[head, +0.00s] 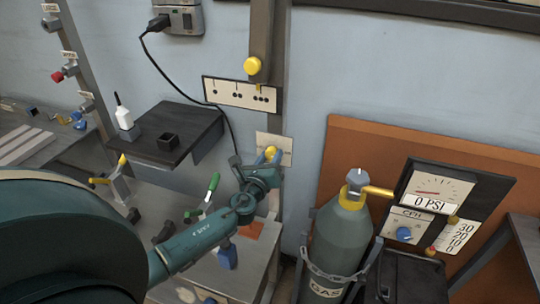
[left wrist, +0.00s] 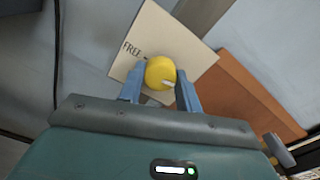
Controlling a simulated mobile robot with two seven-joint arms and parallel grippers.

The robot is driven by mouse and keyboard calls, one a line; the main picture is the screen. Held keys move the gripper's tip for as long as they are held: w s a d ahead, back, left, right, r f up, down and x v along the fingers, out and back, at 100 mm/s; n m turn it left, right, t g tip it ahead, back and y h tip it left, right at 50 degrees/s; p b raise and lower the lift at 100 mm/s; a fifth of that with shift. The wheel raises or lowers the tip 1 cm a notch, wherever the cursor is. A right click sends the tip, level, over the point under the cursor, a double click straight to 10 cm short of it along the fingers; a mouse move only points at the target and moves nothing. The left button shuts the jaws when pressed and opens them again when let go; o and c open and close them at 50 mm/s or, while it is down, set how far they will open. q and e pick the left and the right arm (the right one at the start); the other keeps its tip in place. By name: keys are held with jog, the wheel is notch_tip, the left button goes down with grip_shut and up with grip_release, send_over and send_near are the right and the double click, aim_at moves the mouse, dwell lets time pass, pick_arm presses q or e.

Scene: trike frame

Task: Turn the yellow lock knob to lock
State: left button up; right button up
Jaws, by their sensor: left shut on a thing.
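The yellow lock knob (head: 270,152) is round and sits on a cream plate (head: 286,147) low on the grey wall post. In the left wrist view the knob (left wrist: 160,70) lies between my left gripper's two blue fingers, and the plate reads "FREE" on its left side. A pale pointer mark on the knob faces the lower right of that view. My left gripper (head: 264,162) is shut on the knob, one finger on each side. Any other word on the plate is hidden or unreadable. My right gripper is not in view.
Another yellow knob (head: 252,65) is higher on the post, above a white dotted plate (head: 241,94). A dark shelf (head: 170,145) is to the left. A chained gas cylinder (head: 341,240) and a gauge panel (head: 437,197) stand at right. A black cable hangs behind my arm.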

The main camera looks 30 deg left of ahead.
pick_arm(q)
jog(key=shift+m+p, duration=0.35)
jog(key=shift+m, duration=0.65)
jog(key=o, duration=1)
jog(key=v, duration=1.3)
jog(key=shift+b, duration=0.35)
jog(key=shift+s+f, duration=0.1)
jog(key=shift+f, duration=0.05)
